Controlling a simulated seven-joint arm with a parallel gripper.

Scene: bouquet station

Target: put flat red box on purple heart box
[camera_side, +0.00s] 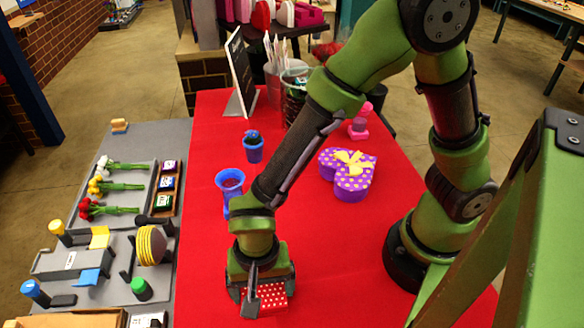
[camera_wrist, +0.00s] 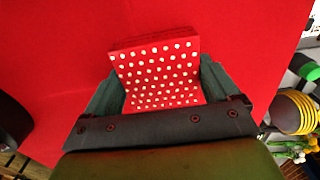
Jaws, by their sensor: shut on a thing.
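The flat red box with white dots (camera_side: 272,296) is low over the red table at the front in the side view. My gripper (camera_side: 262,296) is shut on it. In the wrist view the flat red box (camera_wrist: 157,72) sits between the two fingers of my gripper (camera_wrist: 158,95), its dotted face showing. I cannot tell whether the box touches the table. The purple heart box (camera_side: 350,184) has yellow dots and a yellow bow on its lid. It stands on the red table, behind and to the right of my gripper, with nothing else on it.
A blue vase (camera_side: 230,184) and a small blue pot (camera_side: 254,150) stand left of the heart box. A pink figure (camera_side: 361,122) is behind it. A grey board (camera_side: 110,225) with flowers and tools lies left. The red table (camera_side: 330,250) is clear between gripper and heart box.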

